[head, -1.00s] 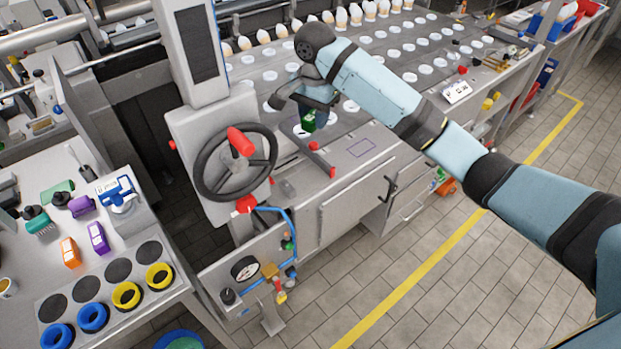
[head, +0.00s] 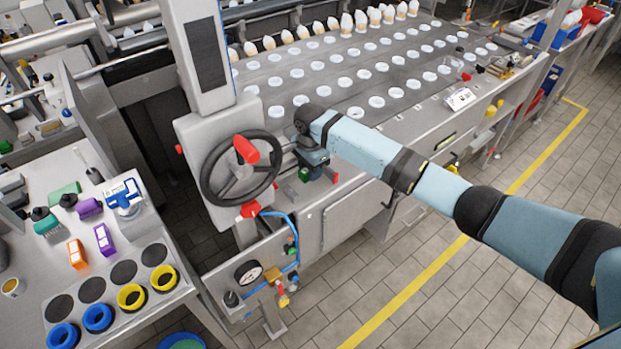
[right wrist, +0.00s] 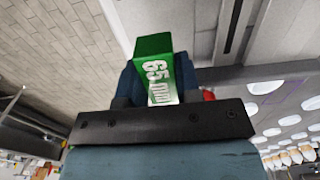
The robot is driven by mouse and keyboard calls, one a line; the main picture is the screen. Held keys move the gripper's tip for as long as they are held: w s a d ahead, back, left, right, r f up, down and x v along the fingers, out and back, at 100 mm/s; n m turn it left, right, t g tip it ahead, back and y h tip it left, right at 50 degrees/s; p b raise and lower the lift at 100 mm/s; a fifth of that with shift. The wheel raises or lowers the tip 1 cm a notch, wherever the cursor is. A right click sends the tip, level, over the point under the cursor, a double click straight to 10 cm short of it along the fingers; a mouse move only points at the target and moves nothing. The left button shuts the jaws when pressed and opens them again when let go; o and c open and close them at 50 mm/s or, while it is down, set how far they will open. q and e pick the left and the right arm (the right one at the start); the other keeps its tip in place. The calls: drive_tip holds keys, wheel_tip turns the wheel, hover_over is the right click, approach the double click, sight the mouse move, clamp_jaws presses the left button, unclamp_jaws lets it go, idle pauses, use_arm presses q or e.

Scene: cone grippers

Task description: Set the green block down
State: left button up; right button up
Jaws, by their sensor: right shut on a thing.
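The green block (right wrist: 158,72) has white "65 mm" lettering and sits between the fingers of my right gripper (right wrist: 160,85) in the right wrist view. The gripper is shut on it. In the head view my right gripper (head: 308,170) is just right of the handwheel, over the front edge of the machine, and a small part of the green block (head: 304,175) shows under it. The block's underside and any contact with the surface below are hidden. My left gripper is not in view.
The handwheel (head: 241,172) with a red knob stands close left of the gripper. The machine top (head: 400,70) holds rows of white rings, with cones along the back. A side bench (head: 110,270) at left holds coloured blocks and rings. Tiled floor lies in front.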

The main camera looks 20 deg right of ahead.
sight(310, 186)
drive_tip(key=shift+f, duration=2.1)
drive_tip(key=o, duration=1)
drive_tip(key=shift+f, duration=0.15)
wheel_tip(310, 186, up, 12)
drive_tip(key=shift+r+b, duration=0.2)
drive_tip(key=shift+b, duration=0.25)
drive_tip(key=shift+f, duration=0.1)
